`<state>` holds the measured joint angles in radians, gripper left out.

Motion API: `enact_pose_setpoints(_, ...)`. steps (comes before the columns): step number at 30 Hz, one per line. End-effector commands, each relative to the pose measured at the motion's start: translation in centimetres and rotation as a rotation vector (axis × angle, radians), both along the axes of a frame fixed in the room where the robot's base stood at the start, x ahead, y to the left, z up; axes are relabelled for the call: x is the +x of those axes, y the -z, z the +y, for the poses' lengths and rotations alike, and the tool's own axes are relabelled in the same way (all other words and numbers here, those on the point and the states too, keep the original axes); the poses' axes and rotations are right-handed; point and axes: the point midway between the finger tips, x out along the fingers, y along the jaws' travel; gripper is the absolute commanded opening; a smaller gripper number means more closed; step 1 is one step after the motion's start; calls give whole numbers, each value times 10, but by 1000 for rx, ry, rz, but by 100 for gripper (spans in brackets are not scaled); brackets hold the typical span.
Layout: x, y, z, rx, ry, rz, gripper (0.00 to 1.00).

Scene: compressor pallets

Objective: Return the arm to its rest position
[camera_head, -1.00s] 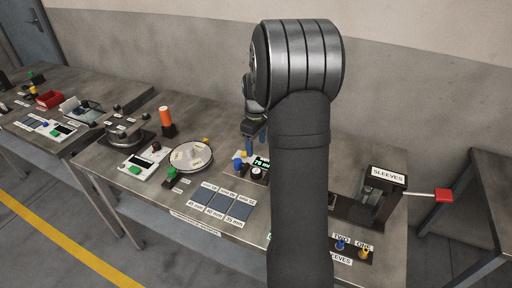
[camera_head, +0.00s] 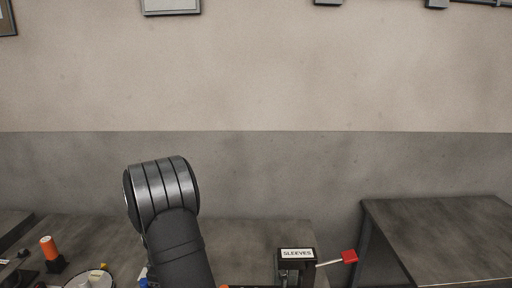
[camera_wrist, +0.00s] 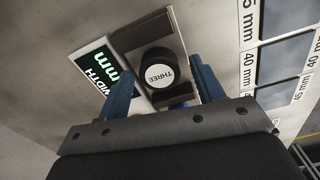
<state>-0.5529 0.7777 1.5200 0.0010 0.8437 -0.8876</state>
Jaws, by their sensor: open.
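My gripper (camera_wrist: 162,78) shows in the wrist view with its two blue fingers spread apart and nothing gripped. Between and beyond the fingers is a black round piece with a white top marked THREE (camera_wrist: 159,75), on a grey block. I cannot tell how far the fingertips are from it. In the head view my dark arm rises at the lower left and hides most of the gripper; only a bit of blue shows beside it at the bottom edge.
A display marked WIDTH (camera_wrist: 100,72) sits left of the fingers. Labelled dark pads (camera_wrist: 278,62) lie at right. In the head view, a SLEEVES box (camera_head: 297,254) with a red-ended lever (camera_head: 349,256), an orange cylinder (camera_head: 48,247) and a bare side table (camera_head: 440,235) show.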

Motion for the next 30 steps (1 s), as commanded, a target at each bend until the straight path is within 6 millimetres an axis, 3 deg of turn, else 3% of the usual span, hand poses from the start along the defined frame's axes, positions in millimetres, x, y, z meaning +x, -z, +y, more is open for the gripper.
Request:
enact_pose_setpoints(6, 1, -30, 0, 2, 0, -2, 62)
enact_pose_setpoints(12, 0, -40, 0, 0, 0, 0, 62)
enact_pose_setpoints(23, 0, -39, 0, 0, 0, 0, 62)
enact_pose_setpoints(30, 0, -12, 0, -2, 0, 3, 62)
